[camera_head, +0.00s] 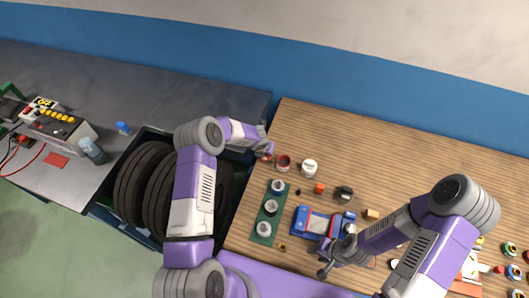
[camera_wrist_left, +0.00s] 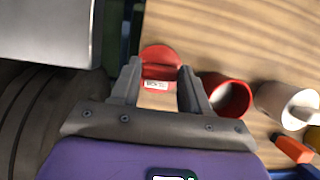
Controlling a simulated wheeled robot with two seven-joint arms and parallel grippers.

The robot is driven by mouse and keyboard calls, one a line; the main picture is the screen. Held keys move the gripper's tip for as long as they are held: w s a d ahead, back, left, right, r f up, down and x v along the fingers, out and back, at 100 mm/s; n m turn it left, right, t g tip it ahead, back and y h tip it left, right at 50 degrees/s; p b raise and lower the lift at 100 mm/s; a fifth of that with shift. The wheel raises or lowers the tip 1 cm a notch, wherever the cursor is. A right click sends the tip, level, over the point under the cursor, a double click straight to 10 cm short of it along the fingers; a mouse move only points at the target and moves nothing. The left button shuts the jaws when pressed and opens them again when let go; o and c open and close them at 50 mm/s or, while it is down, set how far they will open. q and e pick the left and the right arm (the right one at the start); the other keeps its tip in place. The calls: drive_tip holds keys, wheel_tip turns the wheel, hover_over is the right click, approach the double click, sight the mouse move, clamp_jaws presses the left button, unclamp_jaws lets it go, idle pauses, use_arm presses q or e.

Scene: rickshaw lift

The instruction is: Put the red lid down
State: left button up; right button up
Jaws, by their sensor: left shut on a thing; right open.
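The red lid (camera_wrist_left: 160,56), a round red piece with a small white label, is between the fingertips of my left gripper (camera_wrist_left: 157,88) in the left wrist view. The gripper is shut on it at the left edge of the wooden table. In the head view the lid (camera_head: 266,156) is mostly hidden by my left gripper (camera_head: 265,148). I cannot tell whether the lid touches the table. An open red cup (camera_wrist_left: 230,97) stands just to the right of the lid, apart from it. My right gripper (camera_head: 323,262) is open, low beside the blue tool.
A white mug (camera_wrist_left: 284,103) and an orange block (camera_wrist_left: 293,148) stand right of the cup. A green tray (camera_head: 265,229) with round parts and a blue-red tool (camera_head: 318,223) lie nearer. Tires (camera_head: 130,190) fill the bin at left. The table's back is clear.

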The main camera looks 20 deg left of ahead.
use_arm(q)
drive_tip(key=shift+f, duration=0.65)
drive_tip(key=shift+f, duration=0.15)
drive_tip(key=o, duration=1)
drive_tip(key=shift+r, duration=0.4)
drive_tip(key=v, duration=1.1)
drive_tip(key=shift+s+r, duration=0.15)
drive_tip(key=shift+r, duration=0.1)
